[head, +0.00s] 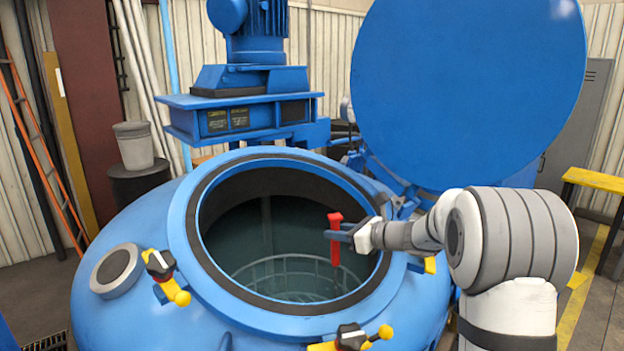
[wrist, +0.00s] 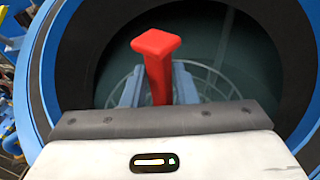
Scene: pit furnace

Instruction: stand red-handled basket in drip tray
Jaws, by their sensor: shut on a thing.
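The red handle (head: 336,255) stands upright inside the round mouth of the blue furnace (head: 130,215). My gripper (head: 338,234) reaches in from the right and is shut on this handle just below its top. In the wrist view the red handle (wrist: 158,70) rises between the two blue-grey fingers (wrist: 157,88). Pale wire rings and bars (head: 285,264) show lower in the dark opening, below and left of the handle. I cannot tell whether they join it. I see no drip tray that I can make out.
The large round blue lid (head: 468,85) stands raised behind my arm. A blue motor (head: 258,30) stands behind the opening. Yellow-handled clamps (head: 168,278) sit around the rim. A grey bucket (head: 134,145) stands on a dark drum at left. A yellow-topped bench (head: 596,180) is at right.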

